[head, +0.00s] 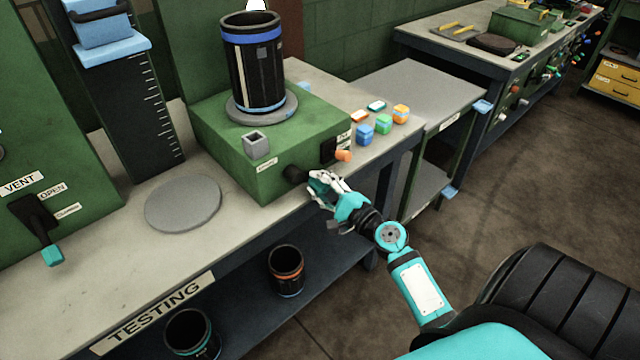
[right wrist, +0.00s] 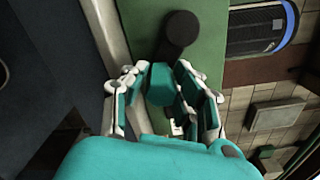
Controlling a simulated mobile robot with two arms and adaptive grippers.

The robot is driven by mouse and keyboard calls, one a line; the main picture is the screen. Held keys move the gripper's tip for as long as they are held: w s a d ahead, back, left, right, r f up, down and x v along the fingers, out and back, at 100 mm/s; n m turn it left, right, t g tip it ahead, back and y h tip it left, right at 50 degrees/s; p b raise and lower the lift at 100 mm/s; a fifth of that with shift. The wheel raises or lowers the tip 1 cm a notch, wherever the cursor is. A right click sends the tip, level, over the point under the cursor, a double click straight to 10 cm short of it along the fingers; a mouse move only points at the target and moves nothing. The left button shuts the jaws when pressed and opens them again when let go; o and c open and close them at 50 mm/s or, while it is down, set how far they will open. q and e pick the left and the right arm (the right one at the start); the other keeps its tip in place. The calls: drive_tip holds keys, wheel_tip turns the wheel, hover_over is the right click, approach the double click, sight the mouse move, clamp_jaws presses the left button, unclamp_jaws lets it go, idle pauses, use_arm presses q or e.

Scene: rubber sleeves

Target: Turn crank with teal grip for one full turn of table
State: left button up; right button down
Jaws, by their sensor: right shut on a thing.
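A green box (head: 230,160) on the testing bench carries a round grey turntable (head: 262,108) on top. A black sleeve with a blue band (head: 252,65) stands upright on the turntable. The crank (head: 296,174) comes out of the box's front, its dark hub and arm showing. My right gripper (head: 322,188) is at the crank, shut on its teal grip. In the right wrist view the teal grip (right wrist: 161,84) sits between the fingers, with the dark crank hub (right wrist: 181,28) beyond. My left gripper is not in view.
An orange-tipped switch (head: 343,155) is right beside the crank. A small grey square socket (head: 256,144) and several coloured blocks (head: 383,124) are near. Two sleeves, one orange-banded (head: 286,270), stand on the lower shelf. A vent lever (head: 45,235) is at left.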

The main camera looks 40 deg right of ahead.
drive_tip(key=shift+f, duration=0.1)
drive_tip(key=c, duration=1)
unclamp_jaws()
drive_tip(key=shift+c, duration=0.2)
drive_tip(key=s+d, duration=0.1)
drive_tip(key=s, duration=1.1)
wheel_tip(320, 180, down, 16)
drive_tip(key=a+n+g, duration=0.3)
drive_tip(key=g, duration=0.1)
drive_tip(key=s+a+f+n+g, duration=0.2)
drive_tip(key=s+f+n, duration=0.1)
drive_tip(key=f, duration=0.5)
drive_tip(key=s+a+f+n+g, duration=0.2)
drive_tip(key=s+a+f+g, duration=0.15)
drive_tip(key=f, duration=0.35)
drive_tip(key=s+a+f+n+g, duration=0.1)
drive_tip(key=s+a+f+n, duration=0.2)
drive_tip(key=f, duration=0.5)
drive_tip(key=s+f+n+g, duration=0.2)
drive_tip(key=s+f+n, duration=0.2)
drive_tip(key=s, duration=0.3)
drive_tip(key=s+a+f+n+g+h, duration=0.1)
drive_tip(key=s+f+n+g, duration=0.1)
drive_tip(key=s+f+n, duration=0.3)
drive_tip(key=s+a+f+n+g, duration=0.1)
drive_tip(key=s+f+n, duration=0.3)
drive_tip(key=s, duration=0.6)
drive_tip(key=shift+s+a+f+n+g+h, duration=0.3)
drive_tip(key=shift+s+f+n+g, duration=0.15)
drive_tip(key=shift+g, duration=0.3)
